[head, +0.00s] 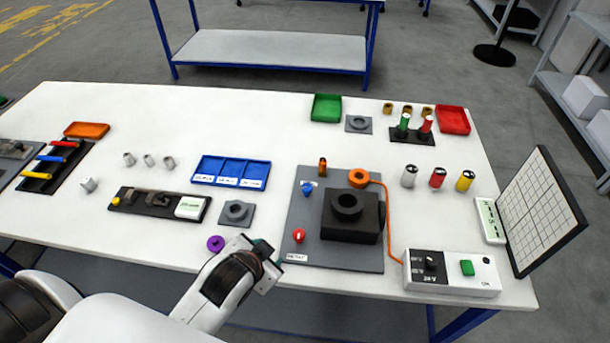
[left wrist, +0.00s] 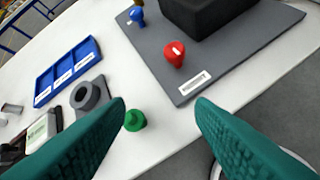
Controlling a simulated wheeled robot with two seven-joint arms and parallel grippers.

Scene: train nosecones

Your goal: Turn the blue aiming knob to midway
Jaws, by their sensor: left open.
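The blue aiming knob (head: 307,187) stands on the left part of a grey plate (head: 300,215), behind a red knob (head: 299,235). In the left wrist view the blue knob (left wrist: 137,15) is at the top edge, beyond the red knob (left wrist: 175,53). My left gripper (head: 268,258) is near the table's front edge, just left of and in front of the plate, apart from both knobs. In the left wrist view its teal fingers (left wrist: 160,108) are spread and empty. How far the blue knob is turned is too small to tell. My right gripper is not in view.
A black block with a ring (head: 348,225) stands on the plate, right of the knobs. An orange cable (head: 388,220) runs to a control box (head: 450,272). A green knobbed piece (left wrist: 135,120) lies near my left finger. A blue tray (head: 232,172) is left of the plate.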

